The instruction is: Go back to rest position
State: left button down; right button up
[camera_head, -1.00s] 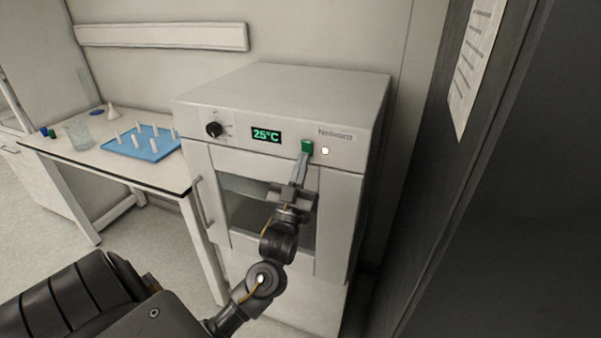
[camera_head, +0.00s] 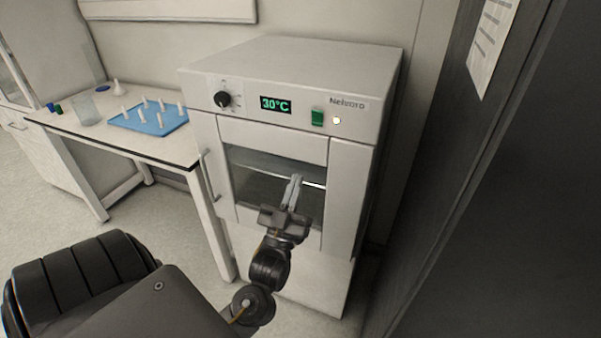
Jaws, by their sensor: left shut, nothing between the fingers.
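My left gripper (camera_head: 294,190) is shut and empty. It is in front of the glass door window of a white oven (camera_head: 290,62), below the control panel and apart from the green switch (camera_head: 317,117). The oven display (camera_head: 275,104) reads 30°C in green. A black knob (camera_head: 222,99) sits left of the display, and a small lit lamp (camera_head: 337,120) sits right of the switch. The oven door is closed. My right gripper is not in view.
A white table (camera_head: 150,151) stands left of the oven. It holds a blue rack (camera_head: 152,118) with several white pieces, a glass beaker (camera_head: 85,110) and a small white funnel-like item (camera_head: 118,88). A dark cabinet (camera_head: 500,200) closes off the right side. Open floor lies at left.

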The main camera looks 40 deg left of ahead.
pick_arm(q)
jog(key=shift+s+d+f+h, duration=0.1)
jog(key=shift+s+f+h, duration=0.1)
jog(key=shift+f+h, duration=0.1)
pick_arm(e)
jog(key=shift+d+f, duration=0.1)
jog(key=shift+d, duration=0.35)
